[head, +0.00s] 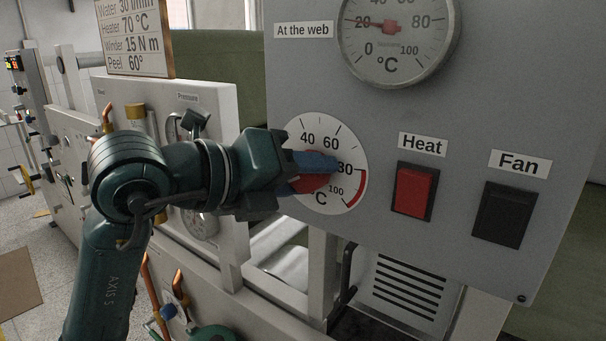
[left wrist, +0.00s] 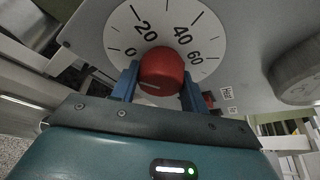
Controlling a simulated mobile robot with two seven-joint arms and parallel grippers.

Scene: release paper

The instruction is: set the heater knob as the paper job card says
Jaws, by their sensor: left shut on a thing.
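The heater knob (head: 314,184) is red and sits on a white dial marked 40, 60, 80 and 100 °C (head: 350,150), with a red arc at the high end. My left gripper (head: 312,172) is shut on the knob, its blue fingers on either side. The left wrist view shows the knob (left wrist: 161,68) between the fingers, with a pale line low on its face; I cannot tell the exact setting. The paper job card (head: 136,38) at the upper left reads Heater 70 °C, with Water, Winder 15 N m and Peel 60° lines. My right gripper is not in view.
A gauge labelled "At the web" (head: 398,40) is above the dial, its needle near 20. A red Heat switch (head: 413,192) and a black Fan switch (head: 502,214) are to the right of the dial. A white panel with a Pressure label (head: 188,97) stands behind my left arm.

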